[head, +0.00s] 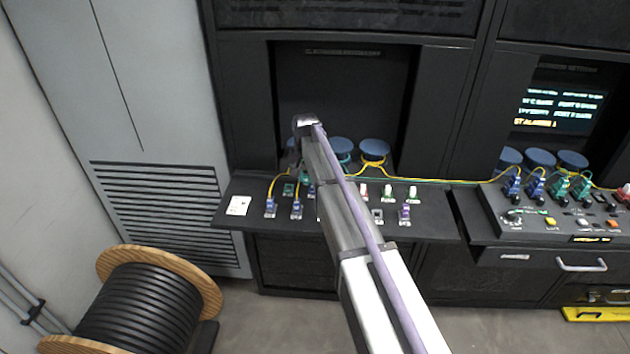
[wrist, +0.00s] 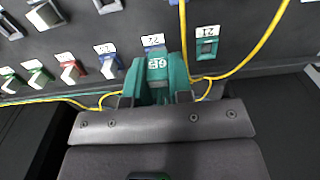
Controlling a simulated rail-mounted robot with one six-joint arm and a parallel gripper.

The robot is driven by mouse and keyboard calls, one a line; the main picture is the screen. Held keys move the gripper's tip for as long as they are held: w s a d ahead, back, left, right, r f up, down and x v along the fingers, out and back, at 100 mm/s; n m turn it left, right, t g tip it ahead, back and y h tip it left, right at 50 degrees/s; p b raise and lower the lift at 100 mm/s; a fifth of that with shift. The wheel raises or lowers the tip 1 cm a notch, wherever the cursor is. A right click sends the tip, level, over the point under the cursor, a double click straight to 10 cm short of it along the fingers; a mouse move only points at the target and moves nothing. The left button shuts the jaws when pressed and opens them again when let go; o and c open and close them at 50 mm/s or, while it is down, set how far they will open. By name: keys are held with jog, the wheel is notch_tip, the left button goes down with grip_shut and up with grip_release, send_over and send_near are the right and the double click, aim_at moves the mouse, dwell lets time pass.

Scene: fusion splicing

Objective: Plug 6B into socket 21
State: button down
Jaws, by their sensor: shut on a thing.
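My gripper (wrist: 157,98) is shut on a teal-green plug (wrist: 160,68), seen in the wrist view. The plug has a white tag that is upside down and hard to read; it seems to start with 6. The plug lies just below a small tag that looks like 22, and I cannot tell whether it touches anything there. To its right is an empty teal socket (wrist: 207,48) under an upside-down tag that looks like 21. In the head view my arm covers most of the gripper (head: 304,172), which is over the left part of the black shelf panel.
The shelf panel (head: 340,228) holds several plugs, including blue ones (head: 270,207) and a purple one (head: 404,212). Yellow cables (wrist: 262,45) run close to the held plug on both sides. Blue round caps (head: 374,149) stand behind. A control desk (head: 545,222) is at the right.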

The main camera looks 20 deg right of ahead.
send_near(289, 189)
notch_tip(289, 189, down, 4)
jog(key=b, duration=0.5)
jog(key=shift+s, duration=0.1)
jog(key=shift+f+b, duration=0.65)
jog(key=shift+b, duration=0.05)
jog(key=shift+f+b, duration=0.5)
dwell(0.6)
jog(key=c, duration=0.9)
grip_release()
jog(key=shift+c, duration=0.2)
jog(key=shift+r, duration=0.15)
